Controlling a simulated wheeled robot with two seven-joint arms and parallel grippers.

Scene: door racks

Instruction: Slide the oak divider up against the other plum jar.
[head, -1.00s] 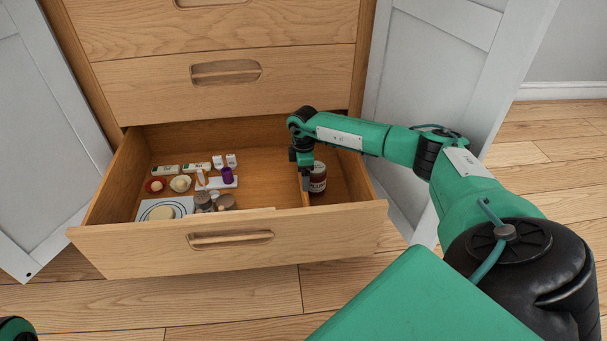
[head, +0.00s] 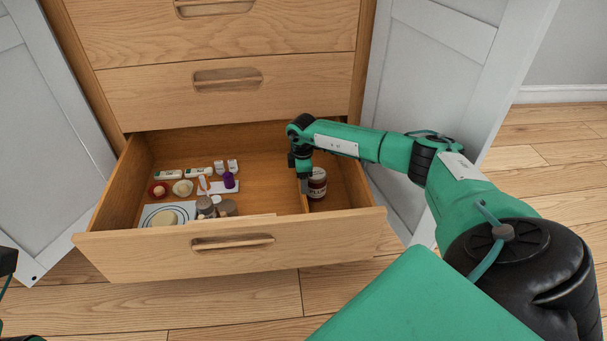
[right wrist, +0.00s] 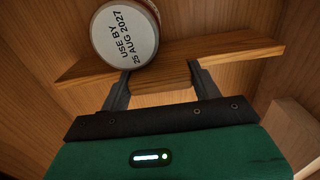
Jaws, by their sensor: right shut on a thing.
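The oak divider (head: 305,203) stands in the open drawer, right of its middle, running front to back. My right gripper (head: 305,184) reaches down onto it; in the right wrist view its two fingers (right wrist: 163,88) are shut on the divider (right wrist: 225,49). A dark red jar (head: 317,184) with a partly readable plum label stands close on the divider's right. Its pale lid (right wrist: 125,36), printed with a use-by date, shows in the right wrist view. I cannot tell whether jar and divider touch. No second plum-labelled jar is identifiable. My left gripper's fingers are not visible.
Bare drawer floor (head: 268,185) lies left of the divider. White door panels flank the cabinet.

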